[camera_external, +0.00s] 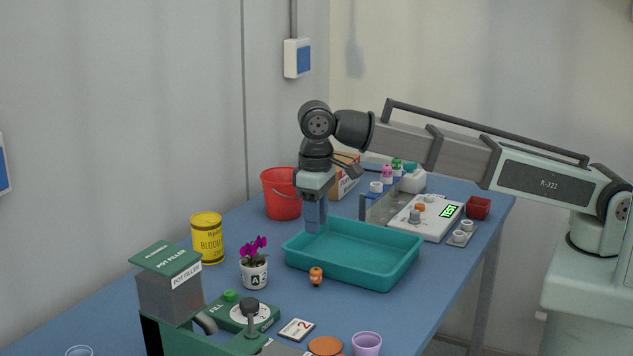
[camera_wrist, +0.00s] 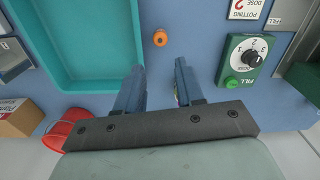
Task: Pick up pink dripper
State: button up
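A small bottle with a pink top (camera_external: 387,173), which looks like the pink dripper, stands in the rack at the back of the table, beside a green-topped bottle (camera_external: 397,167). The wrist view does not show it. My gripper (camera_external: 315,228) points down by the back left edge of the teal tray, well to the left of the bottle and apart from it. In the wrist view my gripper (camera_wrist: 159,68) has its two fingers apart with nothing held between them.
The teal tray (camera_external: 345,268) looks empty. A red bucket (camera_external: 281,193), a brown box (camera_external: 343,178) and a white device with a green display (camera_external: 430,220) stand near it. A potted orchid (camera_external: 254,272), yellow tin (camera_external: 207,238) and pot filler (camera_external: 170,285) are at front left.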

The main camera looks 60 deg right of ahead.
jog(key=shift+o, duration=0.3)
jog(key=o, duration=0.3)
jog(key=shift+o, duration=0.2)
